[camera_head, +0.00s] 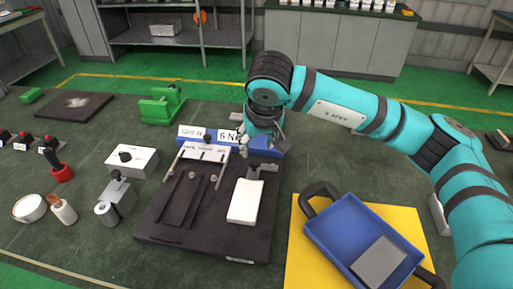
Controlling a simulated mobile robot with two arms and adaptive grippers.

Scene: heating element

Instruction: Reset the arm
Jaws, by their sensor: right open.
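My right arm (340,100), teal with dark grey joint bands, comes in from the right and reaches over the table to the middle of the head view. Its gripper (262,138) points down, open, above the back edge of a black fixture plate (205,236). It overlaps the blue labelled bar behind the plate, and I cannot tell whether they touch. I see nothing held between the fingers. The arm partly hides the bar's lettering. My left gripper is not in view.
A white block (244,201) lies on the fixture. A blue tray (345,222) with dark handles and a grey slab stands on a yellow mat (297,262) at the right. A green fixture (160,106), white box (132,160) and small containers stand left.

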